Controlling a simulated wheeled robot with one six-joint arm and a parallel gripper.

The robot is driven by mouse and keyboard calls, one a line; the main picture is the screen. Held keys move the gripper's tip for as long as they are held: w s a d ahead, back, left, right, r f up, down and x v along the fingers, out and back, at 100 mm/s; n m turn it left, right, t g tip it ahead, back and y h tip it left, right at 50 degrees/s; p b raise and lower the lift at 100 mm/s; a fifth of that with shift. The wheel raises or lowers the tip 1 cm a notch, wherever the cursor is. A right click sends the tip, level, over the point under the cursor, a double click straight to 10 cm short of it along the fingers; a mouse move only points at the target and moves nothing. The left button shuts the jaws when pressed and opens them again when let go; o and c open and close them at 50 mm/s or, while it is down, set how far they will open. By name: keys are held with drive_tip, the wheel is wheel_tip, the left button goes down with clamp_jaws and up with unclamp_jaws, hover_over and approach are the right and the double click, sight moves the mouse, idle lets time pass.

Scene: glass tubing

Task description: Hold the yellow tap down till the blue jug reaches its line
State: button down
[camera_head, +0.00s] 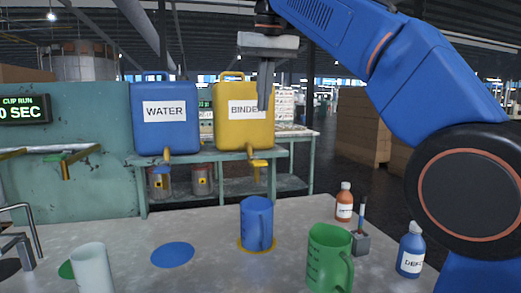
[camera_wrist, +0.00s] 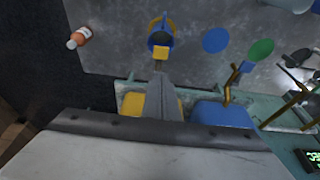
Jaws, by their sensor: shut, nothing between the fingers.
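The yellow tap (camera_head: 257,163) sticks out below the yellow BINDER container (camera_head: 231,134). The blue jug (camera_head: 256,222) stands upright on a yellow-ringed spot on the table, below the tap. In the wrist view the tap's yellow end (camera_wrist: 160,53) overlaps the jug's mouth (camera_wrist: 160,39). My gripper (camera_head: 264,104) is shut and empty, pointing down in front of the container's label, above the tap and apart from it. Its fingers (camera_wrist: 162,78) also show in the wrist view. The jug's line and its contents cannot be made out.
A blue WATER container (camera_head: 165,136) stands left of the yellow one. On the table are a green jug (camera_head: 326,258), a white cup (camera_head: 94,270), an orange bottle (camera_head: 344,205), a blue bottle (camera_head: 411,255) and an empty blue spot (camera_head: 173,254). A timer display (camera_head: 21,109) hangs left.

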hover_over(259, 161)
drive_tip(key=s, duration=0.2)
drive_tip(key=f, duration=1.1)
drive_tip(key=shift+w+d+f, duration=0.2)
drive_tip(key=shift+d+f, duration=0.05)
drive_tip(key=shift+f, duration=0.9)
